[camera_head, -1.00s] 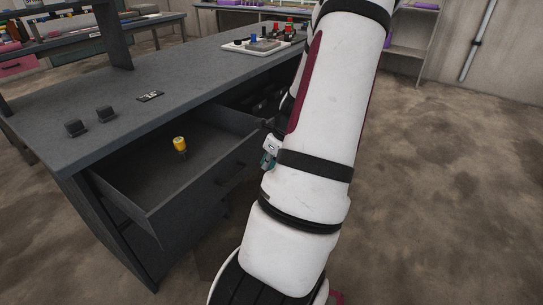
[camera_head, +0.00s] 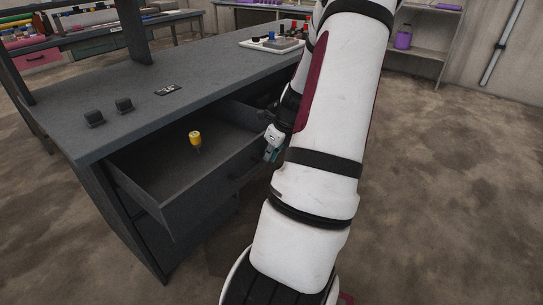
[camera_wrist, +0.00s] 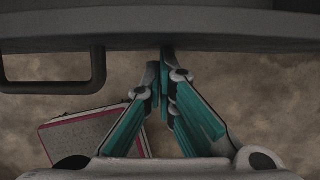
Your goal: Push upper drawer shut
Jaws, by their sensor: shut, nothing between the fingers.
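The upper drawer (camera_head: 172,202) of the dark grey workbench stands open in the head view, with a yellow-topped object (camera_head: 195,139) inside it. In the wrist view the grey drawer front (camera_wrist: 230,37) runs across the top, with a dark bar handle (camera_wrist: 52,88) at left. My gripper (camera_wrist: 164,55) has its fingertips together with nothing between them. The tips are at the drawer front's edge, right of the handle; I cannot tell whether they touch.
A red-edged panel (camera_wrist: 85,130) lies below in the wrist view. Open floor (camera_head: 450,190) lies to the right.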

